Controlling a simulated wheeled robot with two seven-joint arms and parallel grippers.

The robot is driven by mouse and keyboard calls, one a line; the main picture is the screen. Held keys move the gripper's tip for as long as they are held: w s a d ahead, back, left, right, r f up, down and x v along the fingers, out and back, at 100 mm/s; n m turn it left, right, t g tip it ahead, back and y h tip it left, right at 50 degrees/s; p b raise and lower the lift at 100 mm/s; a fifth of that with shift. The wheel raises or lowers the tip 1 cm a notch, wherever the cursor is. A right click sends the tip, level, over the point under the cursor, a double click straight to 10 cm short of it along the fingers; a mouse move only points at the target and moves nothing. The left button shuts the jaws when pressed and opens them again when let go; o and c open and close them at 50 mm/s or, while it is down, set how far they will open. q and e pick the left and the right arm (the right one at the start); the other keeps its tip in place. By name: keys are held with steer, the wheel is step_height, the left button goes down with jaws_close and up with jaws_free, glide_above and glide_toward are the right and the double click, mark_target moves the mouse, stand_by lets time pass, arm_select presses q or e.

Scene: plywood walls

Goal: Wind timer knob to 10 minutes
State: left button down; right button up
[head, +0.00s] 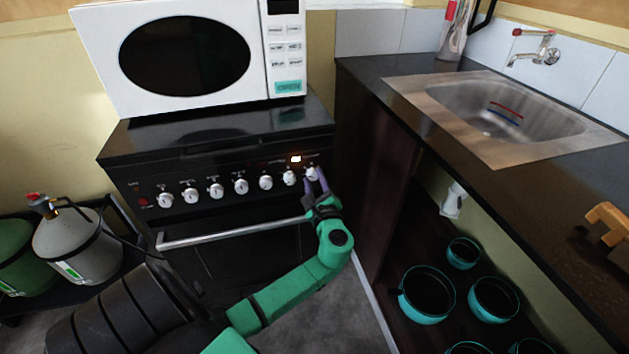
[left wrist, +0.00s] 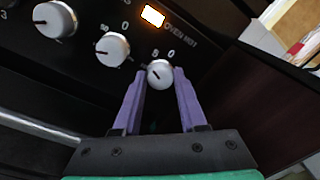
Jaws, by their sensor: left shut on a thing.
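The knob (head: 312,173) at the right end of the stove's control panel is round and silvery white with a dark pointer mark. It also shows in the left wrist view (left wrist: 160,73), between the tips of my left gripper (left wrist: 160,82). The purple fingers of my left gripper (head: 316,185) are shut on this knob, one on each side. A lit orange display (left wrist: 152,15) sits above the neighbouring knob. The marks around the held knob are partly legible, with a 0 at its upper right. My right gripper is not in view.
Several more knobs (head: 240,186) line the panel to the left. The oven handle bar (head: 235,234) runs just below. A white microwave (head: 190,50) stands on the stove (head: 130,140). The dark counter with a sink (head: 480,125) is close on the right.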

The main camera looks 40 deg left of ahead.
arm_select(q)
steer(key=shift+f+n+b, duration=0.15)
steer(key=shift+n+b, duration=0.2)
steer(key=shift+n, duration=0.05)
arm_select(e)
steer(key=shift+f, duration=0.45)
arm_select(q)
steer(key=shift+n+b, duration=1.1)
steer(key=shift+f, duration=0.1)
steer(key=shift+n+b, duration=0.75)
steer(key=shift+n, duration=0.05)
steer(key=shift+n+b, duration=0.6)
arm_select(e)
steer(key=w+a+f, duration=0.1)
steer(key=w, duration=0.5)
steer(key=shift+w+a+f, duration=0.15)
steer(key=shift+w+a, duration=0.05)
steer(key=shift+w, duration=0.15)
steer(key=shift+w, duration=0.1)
arm_select(q)
steer(key=shift+c, duration=2.3)
jaws_free()
